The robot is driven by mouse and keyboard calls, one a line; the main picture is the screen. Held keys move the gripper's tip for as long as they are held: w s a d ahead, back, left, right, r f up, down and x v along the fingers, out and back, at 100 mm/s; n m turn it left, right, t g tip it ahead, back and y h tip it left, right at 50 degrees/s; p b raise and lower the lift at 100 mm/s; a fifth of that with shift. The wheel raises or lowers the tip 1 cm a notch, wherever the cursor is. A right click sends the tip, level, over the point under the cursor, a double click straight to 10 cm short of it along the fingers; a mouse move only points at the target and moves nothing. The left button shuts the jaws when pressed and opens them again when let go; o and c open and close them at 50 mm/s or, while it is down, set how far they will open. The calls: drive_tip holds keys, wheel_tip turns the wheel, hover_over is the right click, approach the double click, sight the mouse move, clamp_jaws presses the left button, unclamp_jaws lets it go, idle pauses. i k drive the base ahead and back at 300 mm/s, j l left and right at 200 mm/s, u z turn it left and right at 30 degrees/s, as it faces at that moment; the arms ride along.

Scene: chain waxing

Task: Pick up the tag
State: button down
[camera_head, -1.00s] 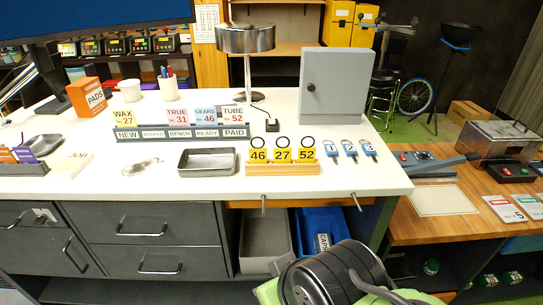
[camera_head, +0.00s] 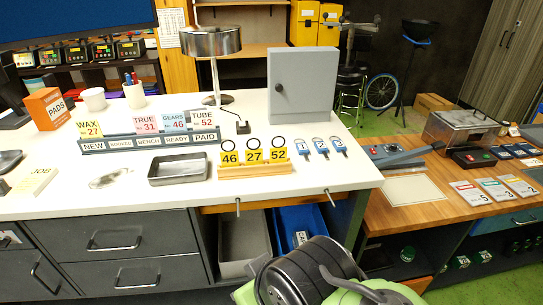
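Several tags are in view, and I cannot tell which one the task means. Yellow tags numbered 46 (camera_head: 230,158), 27 (camera_head: 254,155) and 52 (camera_head: 278,154), each with a black ring on top, stand in a wooden block (camera_head: 240,171) near the front of the white table. To their right, blue tags (camera_head: 320,145) lie on the table in a row. A labelled rack (camera_head: 150,142) behind holds cards for WAX 27, TRUE 31, GEARS 46 and TUBE 52. My dark and green arm shows at the bottom; my gripper is not visible.
A grey metal tray (camera_head: 178,170) lies left of the wooden block. A grey cabinet (camera_head: 302,85) and a lamp (camera_head: 212,42) stand behind. A wooden bench (camera_head: 440,175) with numbered cards (camera_head: 470,194) is at right.

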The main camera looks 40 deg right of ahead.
sight(277, 154)
drive_tip(key=i+l+u, duration=0.1)
drive_tip(key=l+u, duration=0.7)
drive_tip(key=i+l, duration=0.05)
drive_tip(key=l, duration=0.05)
